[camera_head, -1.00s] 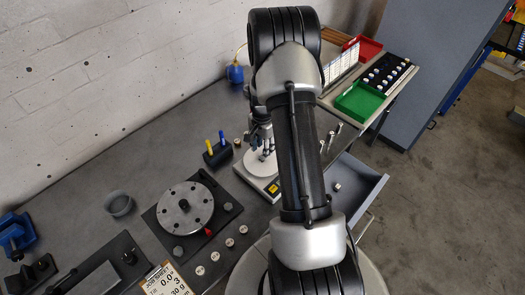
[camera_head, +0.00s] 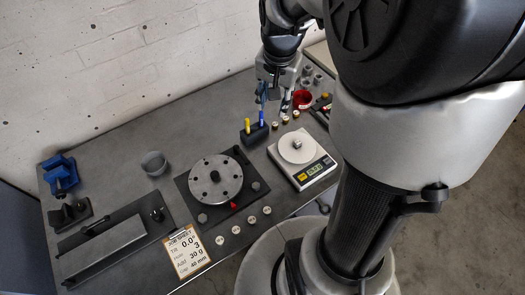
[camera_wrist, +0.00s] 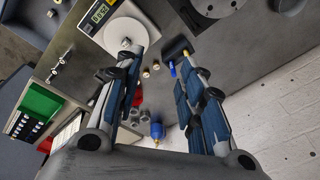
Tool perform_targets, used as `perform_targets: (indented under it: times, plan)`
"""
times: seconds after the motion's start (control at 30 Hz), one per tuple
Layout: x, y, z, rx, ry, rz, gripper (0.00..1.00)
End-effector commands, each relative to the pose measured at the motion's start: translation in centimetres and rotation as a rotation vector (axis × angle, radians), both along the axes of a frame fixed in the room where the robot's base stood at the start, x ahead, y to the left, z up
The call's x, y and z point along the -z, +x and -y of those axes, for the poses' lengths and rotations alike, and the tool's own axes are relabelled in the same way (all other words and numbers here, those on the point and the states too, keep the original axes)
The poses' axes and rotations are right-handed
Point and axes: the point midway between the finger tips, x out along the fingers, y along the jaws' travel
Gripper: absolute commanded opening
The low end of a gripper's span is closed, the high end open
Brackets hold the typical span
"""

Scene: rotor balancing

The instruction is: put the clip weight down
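A small metallic clip weight (camera_head: 298,145) sits on the round white pan of the scale (camera_head: 315,172). The wrist view also shows the weight (camera_wrist: 126,43) on the pan, near the tip of one finger in the picture. My gripper (camera_head: 273,103) is above the table behind the scale, apart from the weight. In the wrist view my gripper (camera_wrist: 163,68) has its fingers wide apart with nothing between them.
The rotor disc (camera_head: 216,180) stands left of the scale, with several small round weights (camera_head: 252,222) in front. A dark holder (camera_head: 255,133) with yellow and blue pens is near my gripper.

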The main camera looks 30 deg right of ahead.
Motion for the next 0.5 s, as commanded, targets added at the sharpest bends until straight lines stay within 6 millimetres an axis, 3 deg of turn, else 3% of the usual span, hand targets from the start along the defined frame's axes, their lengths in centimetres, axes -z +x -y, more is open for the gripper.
perform_targets:
  times: [0.03, 0.2, 0.33, 0.5]
  plan:
    - [-2.1, -1.4, -2.1, -0.086, -0.019, 0.028, 0.36]
    - [-6.2, -6.9, -7.6, -0.380, -0.080, 0.096, 0.36]
    - [-7.5, -11.4, -10.7, -0.587, -0.127, 0.144, 0.36]
    - [-7.6, -15.4, -12.8, -0.775, -0.175, 0.189, 0.36]
